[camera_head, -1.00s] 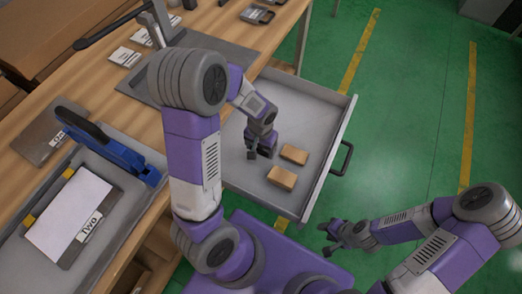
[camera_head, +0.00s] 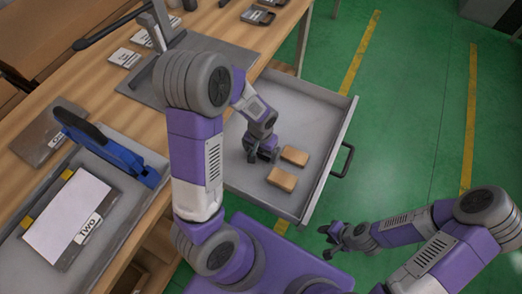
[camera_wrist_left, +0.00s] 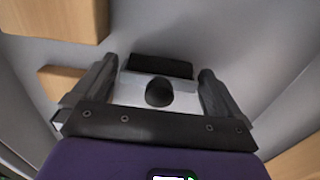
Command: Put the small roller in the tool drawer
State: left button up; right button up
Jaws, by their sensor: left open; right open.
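The tool drawer (camera_head: 237,180) is pulled out from the bench, grey and open. My left gripper (camera_head: 261,157) is low inside it, beside two wooden blocks. In the left wrist view its two fingers (camera_wrist_left: 155,78) are spread apart. A short dark bar, seemingly the small roller (camera_wrist_left: 160,66), shows between and just beyond the fingertips, apart from both. It seems to rest on the drawer floor. In the head view the gripper mostly hides it. My right gripper (camera_head: 348,237) is open and empty over the floor, right of the drawer.
Two wooden blocks (camera_head: 295,156) (camera_head: 282,178) lie in the drawer close to my left gripper. The drawer handle (camera_head: 343,160) sticks out to the right. A tray with a blue tool (camera_head: 110,148) stands on the bench. Green floor is clear at right.

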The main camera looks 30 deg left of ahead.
pick_arm(q)
notch_tip(320, 180, up, 12)
jog(key=p, duration=0.4)
jog(key=shift+f, duration=0.1)
